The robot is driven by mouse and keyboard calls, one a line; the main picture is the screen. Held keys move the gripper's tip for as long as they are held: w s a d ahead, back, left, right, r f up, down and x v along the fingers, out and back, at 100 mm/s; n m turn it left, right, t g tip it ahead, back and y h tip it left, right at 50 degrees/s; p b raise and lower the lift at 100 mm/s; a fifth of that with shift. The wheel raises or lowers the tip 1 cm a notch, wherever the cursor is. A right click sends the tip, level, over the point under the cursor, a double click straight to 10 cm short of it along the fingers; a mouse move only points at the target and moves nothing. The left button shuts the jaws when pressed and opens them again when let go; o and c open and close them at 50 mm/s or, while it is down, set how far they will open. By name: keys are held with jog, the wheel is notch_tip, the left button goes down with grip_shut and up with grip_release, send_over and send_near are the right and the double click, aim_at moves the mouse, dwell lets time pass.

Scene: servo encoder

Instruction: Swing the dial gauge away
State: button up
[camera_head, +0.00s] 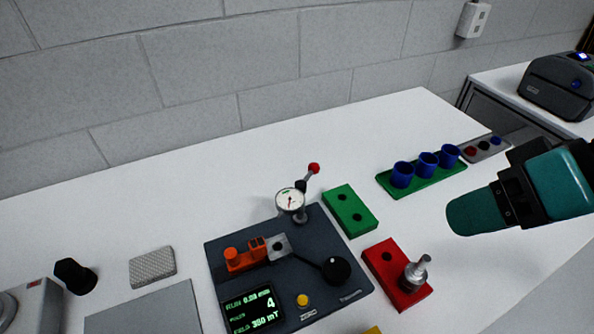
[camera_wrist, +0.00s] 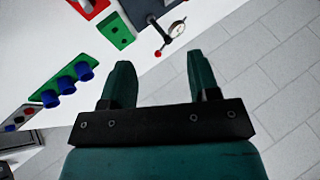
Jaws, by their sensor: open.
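The dial gauge (camera_head: 290,200) has a round white face and stands on a small post at the back edge of the dark fixture plate (camera_head: 225,262). An arm ending in a red ball (camera_head: 313,168) rises to its right. In the wrist view the gauge (camera_wrist: 177,29) and the red ball (camera_wrist: 158,54) show at the top, beyond my fingers. My gripper (camera_head: 450,216) is at the right in the head view, well apart from the gauge. In the wrist view my gripper (camera_wrist: 160,75) has its two teal fingers spread with nothing between them.
A green block (camera_head: 350,210) with holes lies right of the gauge. A red block (camera_head: 385,262) holds a metal part (camera_head: 416,270). A green tray (camera_head: 430,183) carries blue cups (camera_head: 427,165). A black knob (camera_head: 336,269) and a lit display (camera_head: 252,309) are on the plate. The table behind the gauge is clear.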

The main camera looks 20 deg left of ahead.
jog(key=w+a+f+y+b, duration=0.3)
jog(key=w+a+f+y, duration=0.1)
jog(key=w+a+f, duration=0.15)
jog(key=m+t+y+b, duration=0.2)
jog(key=m+t+y, duration=0.1)
jog(key=m+y, duration=0.1)
send_near(319, 170)
jog(key=p+x, duration=0.5)
jog(key=x, duration=0.8)
grip_shut()
jog(key=shift+t, duration=0.3)
